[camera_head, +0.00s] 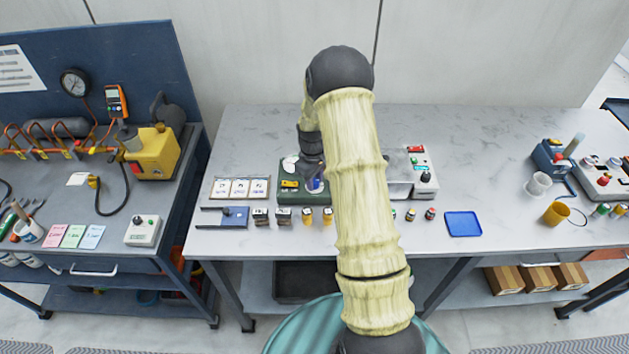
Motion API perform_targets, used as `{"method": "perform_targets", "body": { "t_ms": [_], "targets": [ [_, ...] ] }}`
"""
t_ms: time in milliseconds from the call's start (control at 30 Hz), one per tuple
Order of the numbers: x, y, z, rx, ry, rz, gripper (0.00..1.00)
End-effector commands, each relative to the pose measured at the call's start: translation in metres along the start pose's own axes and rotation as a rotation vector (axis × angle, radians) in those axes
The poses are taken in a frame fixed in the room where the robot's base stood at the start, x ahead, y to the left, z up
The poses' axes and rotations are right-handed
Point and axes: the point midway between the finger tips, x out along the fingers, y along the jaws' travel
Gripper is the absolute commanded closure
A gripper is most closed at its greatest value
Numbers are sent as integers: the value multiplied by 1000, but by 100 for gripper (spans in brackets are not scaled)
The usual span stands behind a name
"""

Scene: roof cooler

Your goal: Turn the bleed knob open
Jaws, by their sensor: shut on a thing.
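My gripper (314,178) points down over a dark green unit (291,195) on the pale marbled bench. It is shut on a small blue part (315,186) at the unit's top. This part looks like a knob, but it is too small and too covered to tell for sure that it is the bleed knob, or how far it is turned. A yellow label (289,184) and a round white piece (290,163) show on the unit left of my gripper. My arm hides the unit's right side.
Framed cards (240,188) and a blue fixture (235,216) lie left of the unit. Several small blocks and cylinders line its front. A grey box with a red switch (415,149) stands right of my arm. A blue tray (463,224) lies farther right, with clear bench behind it.

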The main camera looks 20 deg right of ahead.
Motion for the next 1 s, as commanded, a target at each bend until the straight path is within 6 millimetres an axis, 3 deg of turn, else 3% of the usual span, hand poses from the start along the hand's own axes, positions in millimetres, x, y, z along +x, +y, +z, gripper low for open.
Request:
{"method": "perform_targets", "body": {
  "t_ms": [300,833,867,933,1000],
  "targets": [
    [-2,1,-3,152,1,4,95],
    [-3,1,-3,181,0,4,95],
    [-3,1,-3,181,1,4,66],
    [-2,1,-3,181,0,4,52],
    [-2,1,-2,181,-2,3,50]
  ]
}}
